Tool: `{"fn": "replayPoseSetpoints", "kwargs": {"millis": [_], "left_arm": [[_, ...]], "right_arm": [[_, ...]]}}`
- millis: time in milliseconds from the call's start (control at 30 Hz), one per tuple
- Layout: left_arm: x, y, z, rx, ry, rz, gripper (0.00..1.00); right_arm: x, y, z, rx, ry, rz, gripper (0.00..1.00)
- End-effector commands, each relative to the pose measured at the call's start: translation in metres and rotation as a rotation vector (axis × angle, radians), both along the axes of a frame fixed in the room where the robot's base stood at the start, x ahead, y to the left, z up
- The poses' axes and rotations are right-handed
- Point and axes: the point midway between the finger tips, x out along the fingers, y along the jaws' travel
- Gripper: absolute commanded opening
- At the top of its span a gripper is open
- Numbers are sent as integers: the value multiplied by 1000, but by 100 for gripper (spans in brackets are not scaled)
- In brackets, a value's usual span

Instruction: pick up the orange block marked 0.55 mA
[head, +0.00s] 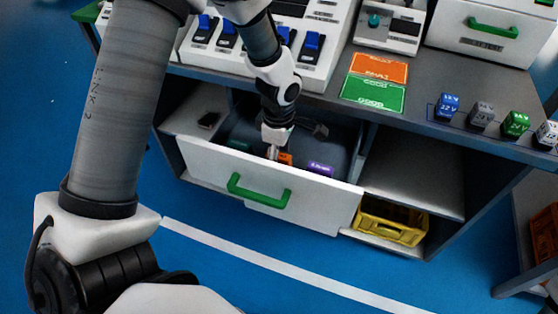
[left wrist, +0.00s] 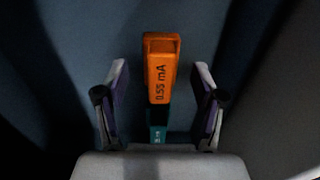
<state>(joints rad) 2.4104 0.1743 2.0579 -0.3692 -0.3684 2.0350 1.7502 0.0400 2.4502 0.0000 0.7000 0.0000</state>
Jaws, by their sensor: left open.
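The orange block (left wrist: 161,72) marked 0.55 mA stands out in the left wrist view, ahead of my left gripper (left wrist: 160,105) and between the lines of its two fingers. The fingers are open and apart from each other, with a gap on each side of the block. In the head view the orange block (head: 285,158) lies in the open drawer (head: 330,195), partly hidden by my left gripper (head: 272,152), which reaches down into the drawer. My right gripper is not in view.
A teal block (left wrist: 158,133) is close below the orange one in the left wrist view. A purple block (head: 320,169) and a dark green block (head: 238,146) lie in the same drawer. The drawer front and side walls stand around my gripper. A yellow crate (head: 392,222) is on the lower shelf.

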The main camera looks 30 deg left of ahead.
Motion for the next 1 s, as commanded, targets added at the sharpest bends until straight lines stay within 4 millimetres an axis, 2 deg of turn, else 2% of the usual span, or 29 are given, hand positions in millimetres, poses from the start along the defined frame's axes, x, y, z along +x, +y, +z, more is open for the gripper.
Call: {"fn": "replayPoseSetpoints", "kwargs": {"millis": [33, 100, 267, 300, 367, 400, 500, 800, 867, 1000], "left_arm": [[0, 0, -9, 0, 1, 0, 69], [0, 0, -13, -1, 0, 1, 69], [0, 0, -13, -2, -1, 1, 69], [0, 0, -13, -2, -1, 1, 65], [0, 0, -13, -2, 0, 1, 44], [0, 0, -13, -2, 0, 1, 30], [0, 0, -13, -2, 0, 1, 1], [0, 0, -10, -2, -1, 1, 1], [0, 0, -3, -1, -3, 0, 1], [1, 0, 27, -2, -6, 2, 1]], "right_arm": [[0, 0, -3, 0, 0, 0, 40], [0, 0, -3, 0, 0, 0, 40], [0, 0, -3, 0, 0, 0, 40], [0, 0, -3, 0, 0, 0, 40], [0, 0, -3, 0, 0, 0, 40], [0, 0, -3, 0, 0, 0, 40], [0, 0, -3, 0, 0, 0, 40], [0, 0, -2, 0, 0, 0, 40], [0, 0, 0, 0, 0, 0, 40], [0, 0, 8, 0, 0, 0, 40]]}}
